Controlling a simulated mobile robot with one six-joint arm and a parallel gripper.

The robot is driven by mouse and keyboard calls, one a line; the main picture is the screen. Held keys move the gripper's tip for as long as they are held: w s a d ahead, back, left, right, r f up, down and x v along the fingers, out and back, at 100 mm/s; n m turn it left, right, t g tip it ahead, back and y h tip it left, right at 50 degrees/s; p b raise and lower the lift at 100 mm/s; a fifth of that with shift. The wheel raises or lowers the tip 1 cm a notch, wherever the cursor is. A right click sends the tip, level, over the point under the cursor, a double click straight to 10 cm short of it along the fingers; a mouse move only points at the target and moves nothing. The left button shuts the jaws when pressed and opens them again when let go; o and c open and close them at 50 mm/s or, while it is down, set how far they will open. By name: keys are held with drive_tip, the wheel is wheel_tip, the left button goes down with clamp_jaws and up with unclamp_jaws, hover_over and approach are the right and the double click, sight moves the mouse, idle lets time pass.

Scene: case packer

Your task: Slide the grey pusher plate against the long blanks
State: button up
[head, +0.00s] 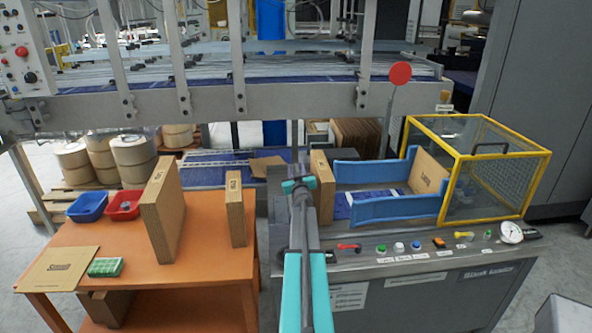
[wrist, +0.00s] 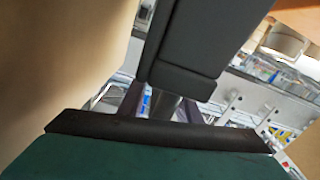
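A stack of brown cardboard blanks (head: 322,188) stands upright at the left end of the blue rails (head: 375,210) on the machine. Another brown blank (head: 429,172) stands at their right end, by the yellow-framed cage. My gripper (head: 299,186) is just left of the left stack; whether it touches cannot be told. In the wrist view, brown cardboard (wrist: 60,60) fills the left side, close up. A dark grey block (wrist: 205,45) on a metal post is close in front; I cannot tell whether it is part of the gripper. I cannot make out the grey pusher plate for certain. The fingertips are not clear.
An orange table (head: 130,235) at left holds standing cartons (head: 163,210), a blue bin (head: 87,207) and a red bin (head: 123,205). The yellow-framed cage (head: 497,215) closes off the right. A red disc (head: 400,75) tops a rod. Buttons line the machine's front edge.

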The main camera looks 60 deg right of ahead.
drive_tip(key=b+v, duration=0.2)
drive_tip(key=v, duration=1.1)
drive_tip(key=shift+a, duration=0.15)
idle(0.3)
